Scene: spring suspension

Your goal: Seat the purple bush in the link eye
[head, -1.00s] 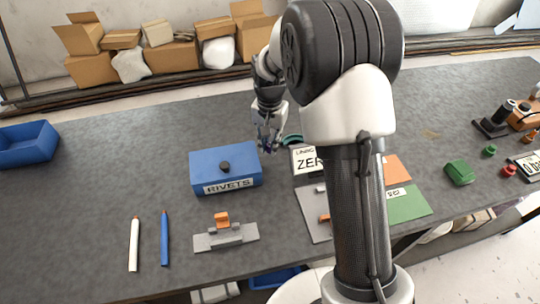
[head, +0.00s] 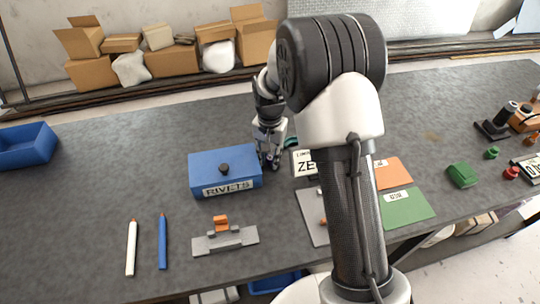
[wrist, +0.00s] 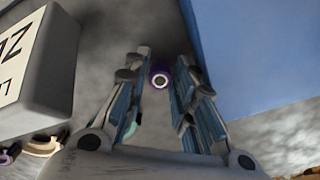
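The purple bush (wrist: 160,76) shows in the wrist view as a small ring with a pale inner sleeve and a dark hole. It lies in line with the gap between my fingertips. My gripper (wrist: 161,58) has its fingers apart, with a narrow gap on either side of the bush; contact is not clear. In the head view my gripper (head: 270,162) points down just right of the blue rivets box, low over the table. The bush is too small to make out surely there. I cannot pick out the link eye in either view.
The blue rivets box (head: 226,174) stands close on one side of my gripper and the white lettered box (head: 303,163) on the other. A grey fixture with an orange block (head: 225,239) is nearer the front. The table's left middle is clear.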

